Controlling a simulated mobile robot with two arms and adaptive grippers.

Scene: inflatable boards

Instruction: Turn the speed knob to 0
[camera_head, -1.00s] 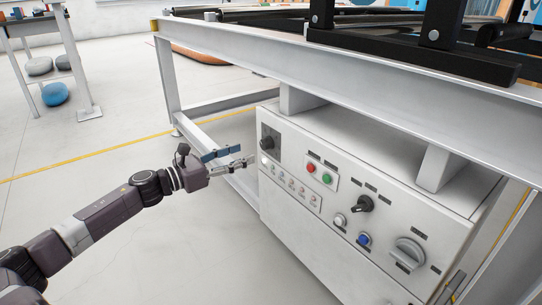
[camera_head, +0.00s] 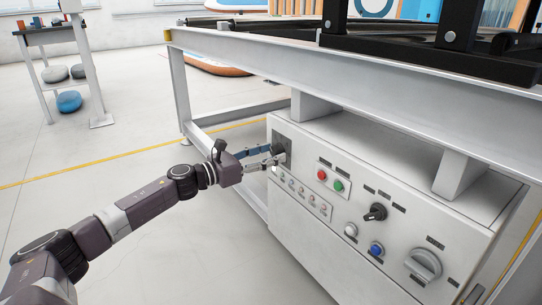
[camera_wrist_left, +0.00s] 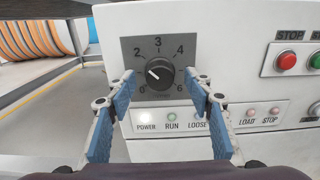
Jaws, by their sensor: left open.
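The speed knob (camera_wrist_left: 160,73) is a round black dial on a dark square plate numbered from 0 to 6. Its white pointer mark points to the left and slightly up, near 1 to 2. My left gripper (camera_wrist_left: 162,76) is open, with one blue-padded finger on each side of the knob in the wrist view; I cannot tell whether they touch it. In the head view the left gripper (camera_head: 276,157) reaches the dark plate at the left end of the white control panel (camera_head: 310,235), partly hiding the knob. My right gripper is not in view.
Below the plate is a row of lamps labelled power, run and loose (camera_wrist_left: 172,117). Red (camera_head: 321,174) and green (camera_head: 338,186) buttons, a black selector (camera_head: 375,212) and a grey rotary switch (camera_head: 424,264) lie to the right. A grey beam (camera_head: 350,70) runs above the panel.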

